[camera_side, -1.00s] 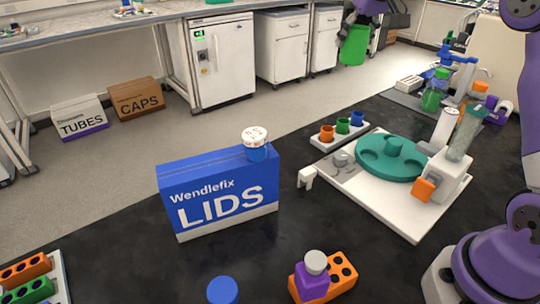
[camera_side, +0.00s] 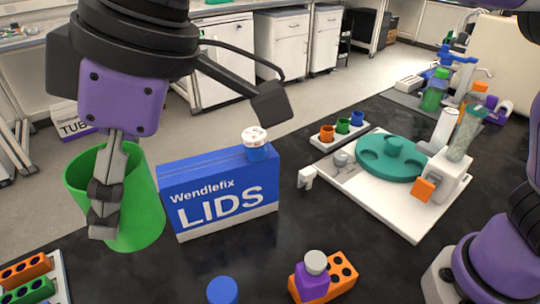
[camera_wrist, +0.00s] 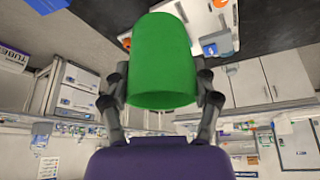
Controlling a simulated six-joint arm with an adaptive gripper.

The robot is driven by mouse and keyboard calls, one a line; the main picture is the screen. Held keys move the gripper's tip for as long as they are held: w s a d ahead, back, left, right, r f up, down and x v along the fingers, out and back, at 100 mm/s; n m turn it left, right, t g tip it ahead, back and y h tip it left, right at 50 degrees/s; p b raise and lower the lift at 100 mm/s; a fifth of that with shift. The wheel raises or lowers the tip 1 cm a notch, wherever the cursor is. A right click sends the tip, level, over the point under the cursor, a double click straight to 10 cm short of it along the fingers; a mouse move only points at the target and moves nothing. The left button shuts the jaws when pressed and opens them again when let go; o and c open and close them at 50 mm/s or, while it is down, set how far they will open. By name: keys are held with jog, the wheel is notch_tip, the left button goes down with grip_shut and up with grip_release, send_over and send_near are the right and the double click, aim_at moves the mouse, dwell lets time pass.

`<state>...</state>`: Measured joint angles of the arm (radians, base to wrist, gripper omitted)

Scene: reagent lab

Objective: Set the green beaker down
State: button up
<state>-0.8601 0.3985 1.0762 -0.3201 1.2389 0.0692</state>
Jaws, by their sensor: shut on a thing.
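The green beaker (camera_side: 137,205) is at the left in the side view, left of the blue LIDS box. My gripper (camera_side: 104,205) is shut on it, with one finger across its near wall. In the wrist view the green beaker (camera_wrist: 162,62) sits between the two fingers of my gripper (camera_wrist: 162,85), which press on its sides. Its open rim faces up and looks slightly tilted in the side view. I cannot tell whether its base touches the black bench top (camera_side: 130,275).
The LIDS box (camera_side: 222,195), with a white-capped blue jar (camera_side: 256,146) on top, stands close to the beaker's right. A rack (camera_side: 30,280) is at front left. A blue cap (camera_side: 222,290) and an orange block (camera_side: 340,275) with a purple bottle (camera_side: 312,280) are at the front.

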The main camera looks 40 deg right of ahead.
jog(key=s+a+n+g, duration=0.1)
jog(key=s+a+n, duration=0.25)
jog(key=s, duration=0.45)
notch_tip(320, 180, down, 10)
jog(key=shift+m, duration=0.45)
jog(key=shift+w+d+f, duration=0.1)
jog(key=shift+w+f, duration=2.8)
jog(key=shift+f, duration=0.15)
jog(key=shift+w+d+f, duration=0.1)
jog(key=shift+w+f, duration=2.75)
jog(key=shift+f, duration=0.15)
jog(key=shift+f, duration=0.1)
jog(key=o, duration=1.1)
